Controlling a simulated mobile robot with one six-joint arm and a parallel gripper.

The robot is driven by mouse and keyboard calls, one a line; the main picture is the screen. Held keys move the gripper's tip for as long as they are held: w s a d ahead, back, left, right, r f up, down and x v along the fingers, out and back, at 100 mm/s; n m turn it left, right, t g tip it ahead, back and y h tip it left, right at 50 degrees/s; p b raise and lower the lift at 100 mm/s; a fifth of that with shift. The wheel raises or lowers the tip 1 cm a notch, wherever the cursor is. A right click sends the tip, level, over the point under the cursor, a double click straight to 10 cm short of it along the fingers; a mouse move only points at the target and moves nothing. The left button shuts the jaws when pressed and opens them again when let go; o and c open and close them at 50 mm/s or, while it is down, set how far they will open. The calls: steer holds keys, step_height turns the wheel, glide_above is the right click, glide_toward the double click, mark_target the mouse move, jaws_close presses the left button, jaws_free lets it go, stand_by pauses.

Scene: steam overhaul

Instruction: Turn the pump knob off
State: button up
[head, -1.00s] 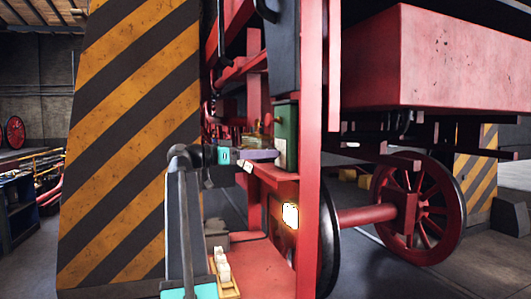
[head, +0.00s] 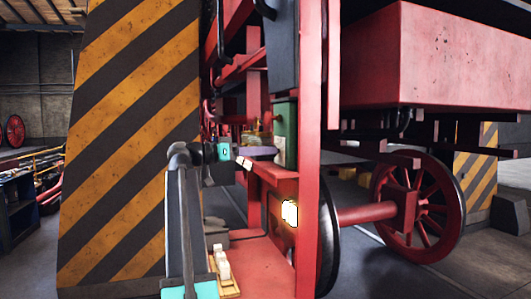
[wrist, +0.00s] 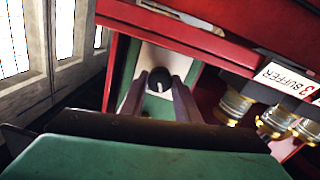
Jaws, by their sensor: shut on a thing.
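The pump knob (wrist: 160,80) is small, round and black with a white pointer mark, seen in the upper middle of the wrist view. The pointer mark runs roughly up and down in the wrist view. In the head view my gripper (head: 262,151) reaches right to the green box (head: 285,130) on the red frame. The knob is hidden there.
Brass fittings (wrist: 236,104) under a white "3 BUFFER" label (wrist: 290,80) stand right of the knob. A green surface (wrist: 150,155) fills the wrist view's bottom. A striped pillar (head: 130,140) stands left; a red wheel (head: 420,205) is at right.

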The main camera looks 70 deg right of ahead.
steer(key=n, duration=0.3)
steer(key=shift+f, duration=0.1)
steer(key=shift+f+n, duration=0.1)
steer(key=shift+n, duration=2)
steer(key=o, duration=1)
steer(key=shift+w+a, duration=0.1)
steer(key=shift+w, duration=0.05)
steer(key=shift+o, duration=0.2)
steer(key=b+v, duration=0.3)
steer(key=v, duration=1)
steer(key=shift+w+a, duration=0.2)
steer(key=shift+a, duration=0.05)
